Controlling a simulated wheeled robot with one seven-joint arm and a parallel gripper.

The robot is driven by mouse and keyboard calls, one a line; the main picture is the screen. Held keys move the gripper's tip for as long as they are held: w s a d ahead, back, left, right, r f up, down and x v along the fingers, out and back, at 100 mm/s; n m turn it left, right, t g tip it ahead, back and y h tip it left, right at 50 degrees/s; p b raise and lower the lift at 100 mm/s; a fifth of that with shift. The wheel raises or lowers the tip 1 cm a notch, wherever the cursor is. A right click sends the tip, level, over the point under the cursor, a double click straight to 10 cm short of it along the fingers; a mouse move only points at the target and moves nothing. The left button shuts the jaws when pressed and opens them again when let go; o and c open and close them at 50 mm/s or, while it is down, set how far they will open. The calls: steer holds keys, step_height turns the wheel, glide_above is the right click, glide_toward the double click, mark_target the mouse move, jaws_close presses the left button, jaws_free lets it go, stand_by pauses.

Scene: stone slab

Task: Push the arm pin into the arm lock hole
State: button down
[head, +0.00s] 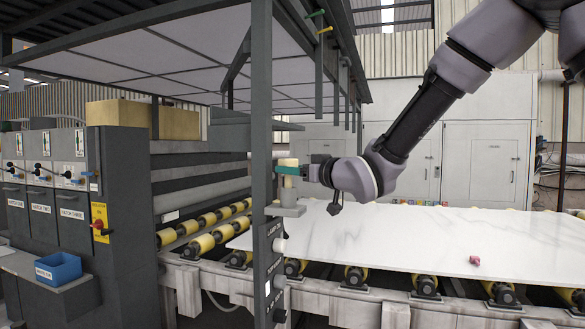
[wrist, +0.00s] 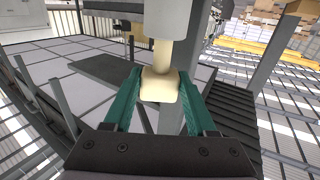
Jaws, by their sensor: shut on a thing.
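The arm pin, as I take it, is a cream, blocky piece (head: 288,162) beside the dark upright post in the head view. It also shows in the wrist view (wrist: 159,86), between teal fingers. My gripper (head: 289,171) comes in from the right and is shut on this cream piece. A grey cylinder (head: 288,193) on a small bracket is directly below it in the head view. That cylinder fills the top middle of the wrist view (wrist: 166,25), against the cream piece. I cannot make out the arm lock hole or how deep the pin sits.
The dark post (head: 262,120) with labelled buttons stands just left of my gripper, under a canopy. A white stone slab (head: 400,240) lies on yellow rollers (head: 207,219) below my arm, with a small pink object (head: 474,260) on it. A blue bin (head: 58,267) sits left on a control cabinet.

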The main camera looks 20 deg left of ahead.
mark_target(291, 184)
steer(key=shift+f, duration=1.15)
steer(key=shift+f, duration=0.35)
steer(key=shift+f, duration=0.4)
steer(key=shift+c, duration=0.6)
jaws_free()
steer(key=v, duration=1.1)
steer(key=shift+a, duration=0.1)
